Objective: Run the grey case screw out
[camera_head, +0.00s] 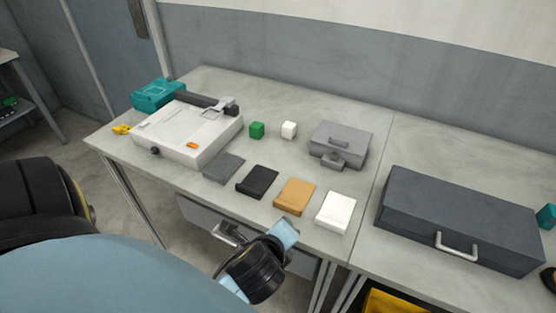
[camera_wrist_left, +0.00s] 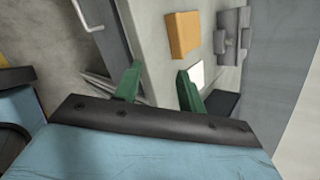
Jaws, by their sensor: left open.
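The case also shows at the upper right of the left wrist view (camera_wrist_left: 232,22). My left gripper (camera_wrist_left: 158,80) is open and empty, its two green fingers apart in the left wrist view. In the head view only its wrist parts show at the table's front edge, well short of the case. My right gripper is not in view.
Dark grey, black, tan (camera_head: 294,196) and white (camera_head: 335,212) flat blocks lie before the case. A white machine (camera_head: 185,135) is at left, a large dark case (camera_head: 450,215) at right. A drawer handle (camera_head: 228,233) juts out below.

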